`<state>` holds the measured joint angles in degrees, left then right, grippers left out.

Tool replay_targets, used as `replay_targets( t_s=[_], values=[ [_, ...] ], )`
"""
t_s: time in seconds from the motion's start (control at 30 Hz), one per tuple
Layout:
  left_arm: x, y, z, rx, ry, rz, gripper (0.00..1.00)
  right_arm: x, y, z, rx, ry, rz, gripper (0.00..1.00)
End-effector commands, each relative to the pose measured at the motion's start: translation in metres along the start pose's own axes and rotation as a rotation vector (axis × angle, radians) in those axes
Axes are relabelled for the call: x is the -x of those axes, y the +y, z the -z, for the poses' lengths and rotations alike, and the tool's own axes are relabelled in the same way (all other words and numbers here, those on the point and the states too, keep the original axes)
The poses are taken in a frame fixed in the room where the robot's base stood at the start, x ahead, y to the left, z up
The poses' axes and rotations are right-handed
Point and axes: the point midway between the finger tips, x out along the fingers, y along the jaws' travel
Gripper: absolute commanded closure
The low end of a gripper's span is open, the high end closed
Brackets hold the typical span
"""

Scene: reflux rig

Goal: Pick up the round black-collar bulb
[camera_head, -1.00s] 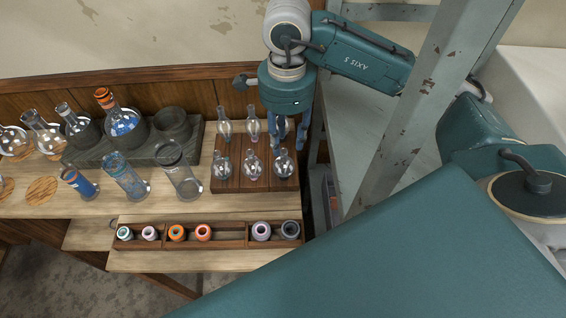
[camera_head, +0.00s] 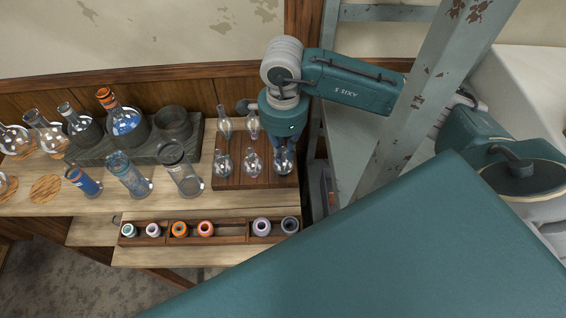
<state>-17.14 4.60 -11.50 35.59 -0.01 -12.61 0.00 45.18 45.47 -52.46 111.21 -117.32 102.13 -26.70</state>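My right gripper (camera_head: 284,155) points down at the right end of the dark wooden bulb rack (camera_head: 238,180). Its fingers are at the neck of the round front-right bulb (camera_head: 283,168), whose clear body shows below them. The fingers cover its collar, so I cannot make out the collar's colour or whether they grip it. Other clear bulbs stand in the rack: front middle (camera_head: 252,165), front left (camera_head: 222,164), back left (camera_head: 224,124) and back middle (camera_head: 252,126). The gripper hides the back-right place. My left gripper is not in view.
Close to the right stands a grey metal post (camera_head: 412,110). To the left are glass cylinders (camera_head: 180,170) and a dark block (camera_head: 100,152) with flasks. In front lies a wooden tray (camera_head: 232,229) with several coloured rings.

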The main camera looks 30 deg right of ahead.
Motion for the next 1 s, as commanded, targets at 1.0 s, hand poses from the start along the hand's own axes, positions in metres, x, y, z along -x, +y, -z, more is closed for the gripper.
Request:
replay_targets(
  t_s=[1.0],
  values=[
    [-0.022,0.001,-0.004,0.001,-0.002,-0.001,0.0,0.11,-0.003,0.0,0.0,-0.001,0.012,1.0]
  ],
)
